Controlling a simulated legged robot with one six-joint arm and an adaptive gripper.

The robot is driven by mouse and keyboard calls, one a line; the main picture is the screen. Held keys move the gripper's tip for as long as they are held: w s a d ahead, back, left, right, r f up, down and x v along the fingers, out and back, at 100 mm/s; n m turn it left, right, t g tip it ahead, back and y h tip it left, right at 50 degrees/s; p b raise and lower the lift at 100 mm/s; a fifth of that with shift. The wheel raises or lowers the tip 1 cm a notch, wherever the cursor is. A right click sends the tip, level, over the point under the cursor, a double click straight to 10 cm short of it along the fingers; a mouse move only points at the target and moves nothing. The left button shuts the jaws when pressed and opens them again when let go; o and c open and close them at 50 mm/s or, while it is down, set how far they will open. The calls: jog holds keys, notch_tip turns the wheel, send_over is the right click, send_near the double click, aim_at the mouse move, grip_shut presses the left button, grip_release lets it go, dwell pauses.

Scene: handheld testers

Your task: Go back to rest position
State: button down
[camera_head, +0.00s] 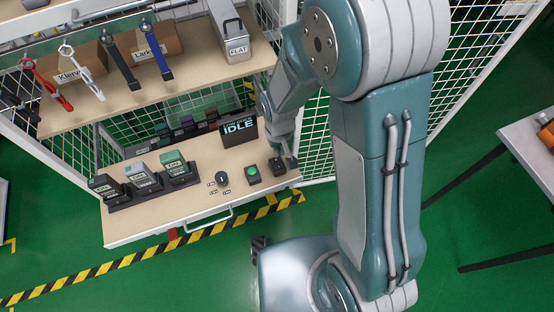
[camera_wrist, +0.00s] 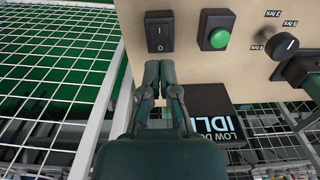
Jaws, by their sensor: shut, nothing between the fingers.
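My gripper (camera_wrist: 163,68) is shut and empty, its fingertips close together just short of the black rocker switch (camera_wrist: 159,32) in the wrist view. I cannot tell whether they touch it. In the head view my gripper (camera_head: 289,161) is at the right end of the tester bench (camera_head: 205,207), over the rocker switch (camera_head: 276,167). Several handheld testers stand in black holders, including a grey one (camera_head: 143,179) and a green one (camera_head: 175,168). The display (camera_head: 239,127) reads "IDLE". The green button (camera_wrist: 217,38) and black knob (camera_wrist: 284,46) are beside the switch.
An upper shelf (camera_head: 130,95) holds cardboard boxes, hanging tools and a grey case (camera_head: 231,35) marked "FLAT". White wire mesh (camera_head: 318,140) stands right of the bench. A grey table (camera_head: 530,150) is at far right. Green floor (camera_head: 200,270) in front is open.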

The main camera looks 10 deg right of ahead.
jog(key=s+d+r+m+t, duration=0.1)
jog(key=s+d+r+t, duration=0.1)
jog(key=r, duration=0.7)
jog(key=s+d+r+m+t, duration=0.1)
jog(key=s+d+r, duration=0.4)
jog(key=r, duration=0.4)
jog(key=s+d+r+m+t, duration=0.1)
jog(key=s+d+r+t, duration=0.1)
jog(key=s+r, duration=0.3)
notch_tip(320, 180, up, 5)
jog(key=shift+s+d+f+t, duration=0.15)
jog(key=shift+s+d+t, duration=0.2)
jog(key=shift+d, duration=0.55)
jog(key=shift+a, duration=0.1)
